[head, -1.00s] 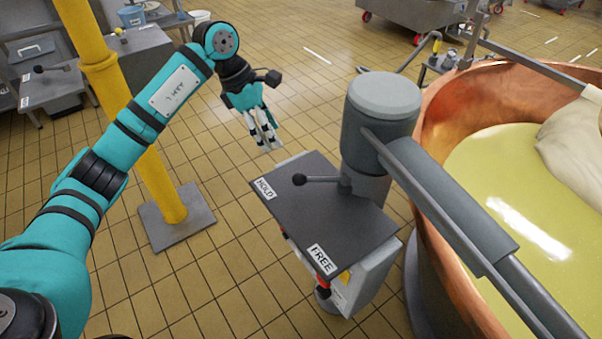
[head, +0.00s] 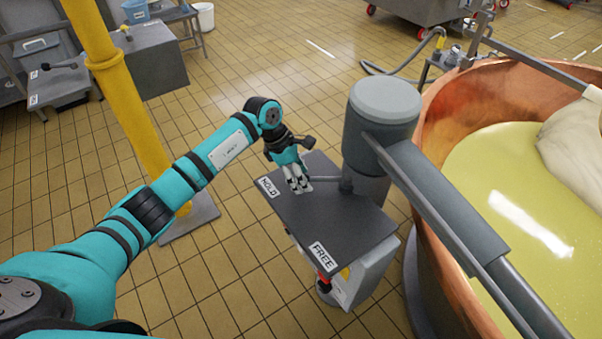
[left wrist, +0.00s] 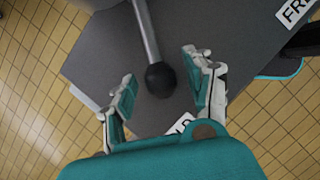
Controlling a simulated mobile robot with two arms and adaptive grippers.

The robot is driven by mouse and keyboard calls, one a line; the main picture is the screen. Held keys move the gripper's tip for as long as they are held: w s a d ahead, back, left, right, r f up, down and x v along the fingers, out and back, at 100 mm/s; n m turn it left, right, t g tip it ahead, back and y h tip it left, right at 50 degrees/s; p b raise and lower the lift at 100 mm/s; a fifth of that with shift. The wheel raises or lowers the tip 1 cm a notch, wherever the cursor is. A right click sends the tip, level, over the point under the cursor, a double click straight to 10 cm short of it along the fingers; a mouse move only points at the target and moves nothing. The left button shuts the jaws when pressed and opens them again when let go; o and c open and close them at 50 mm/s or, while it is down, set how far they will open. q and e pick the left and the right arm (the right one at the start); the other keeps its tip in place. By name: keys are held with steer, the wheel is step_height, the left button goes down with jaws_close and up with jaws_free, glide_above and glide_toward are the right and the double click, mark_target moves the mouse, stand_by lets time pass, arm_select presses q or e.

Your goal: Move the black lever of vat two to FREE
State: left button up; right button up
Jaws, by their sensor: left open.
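The lever (head: 326,179) rises from a dark plate (head: 335,222) beside the copper vat and points left, toward the HOLD label (head: 268,187). The FREE label (head: 322,256) is at the plate's near edge. My left gripper (head: 301,187) is over the plate at the lever's end and hides the knob in the head view. In the left wrist view the black knob (left wrist: 160,79) lies between the open fingers (left wrist: 160,76), with a gap visible on each side. My right gripper is not in view. No vat number is readable.
The copper vat (head: 447,105) with yellow liquid fills the right side. A grey post (head: 383,125) with a long bar stands at the plate's back right. A yellow pole (head: 125,90) rises behind my left arm. Tiled floor is open left of the plate.

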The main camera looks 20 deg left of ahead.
arm_select(q)
jaws_close()
stand_by(0.3)
